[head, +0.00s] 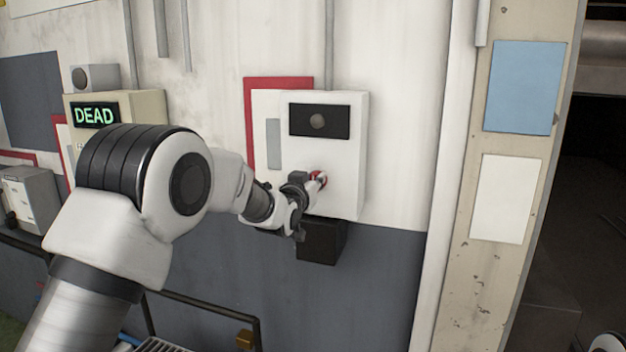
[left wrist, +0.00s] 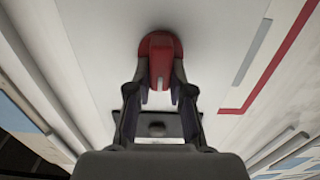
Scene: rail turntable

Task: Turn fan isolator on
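The fan isolator appears to be the white wall box (head: 345,160) in the head view, with a dark panel and a round grey lamp (head: 317,121) above a red rotary handle (head: 319,179). My left gripper (head: 312,184) is at the handle and hides part of it. In the left wrist view the red handle (left wrist: 159,48) points down the picture, towards my gripper. The two dark fingers (left wrist: 160,76) are drawn in and flank its lower part, seemingly touching both sides. A small pale mark shows on the handle's end. My right gripper is not in view.
A black box (head: 321,243) sits below the isolator. A beige box with a green "DEAD" sign (head: 95,115) is on the wall at left, partly behind my left arm. A dark rail (head: 215,308) runs low in front. A doorway opens at far right.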

